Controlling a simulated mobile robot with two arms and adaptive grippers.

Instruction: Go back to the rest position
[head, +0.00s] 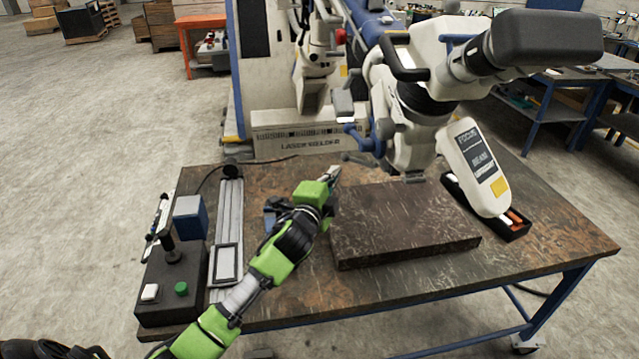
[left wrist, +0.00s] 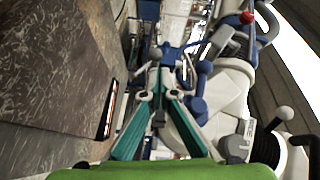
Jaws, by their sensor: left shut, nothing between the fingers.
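My left arm reaches in from the lower left over the workbench (head: 560,235). My left gripper (head: 331,174) is above the bench, at the left back corner of the dark slab (head: 400,225). It is shut and empty. In the left wrist view its teal fingers (left wrist: 166,58) come together at the tips. The white microscope arm (head: 410,140), with its dark eyepiece (head: 545,38), stands beyond and to the right of the gripper, apart from it in the head view. In the left wrist view white and blue machine parts (left wrist: 215,95) lie behind the fingers. My right gripper is not in view.
A control box (head: 172,280) with a joystick and a green button sits at the bench's left. A blue box (head: 190,217) and a metal rail (head: 229,225) are near it. The bench's front right is clear.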

